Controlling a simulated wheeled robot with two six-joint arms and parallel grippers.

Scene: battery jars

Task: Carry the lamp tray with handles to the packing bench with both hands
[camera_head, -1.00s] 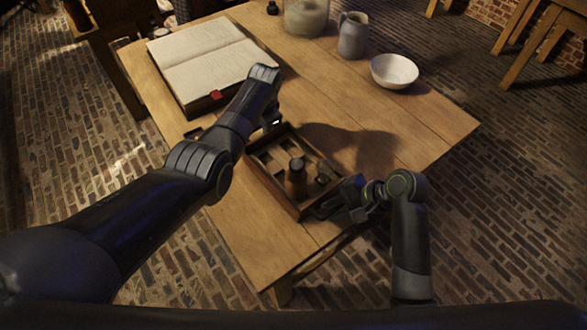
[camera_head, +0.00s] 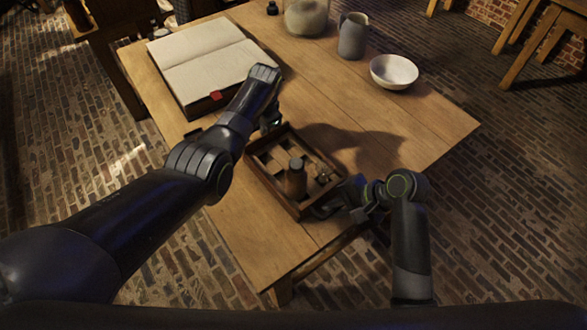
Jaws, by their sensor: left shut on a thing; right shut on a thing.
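The lamp tray (camera_head: 268,189) is a shallow wooden box with inner dividers, near the front edge of the wooden table (camera_head: 225,228). A brown bottle (camera_head: 295,180) stands upright in it, with a smaller dark item (camera_head: 323,177) beside it. My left gripper (camera_head: 270,124) is at the tray's far end, shut on what looks like the handle there; my forearm partly hides it. My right gripper (camera_head: 328,208) is shut at the near right end, on the other handle. The handles are mostly hidden. I cannot tell whether the tray touches the table or which furniture is the packing bench.
An open book (camera_head: 208,62) lies behind my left arm. A large jar (camera_head: 306,17), a grey jug (camera_head: 353,36) and a white bowl (camera_head: 394,71) stand at the back. The table's right side is clear. Other wooden furniture (camera_head: 540,35) stands at the upper right.

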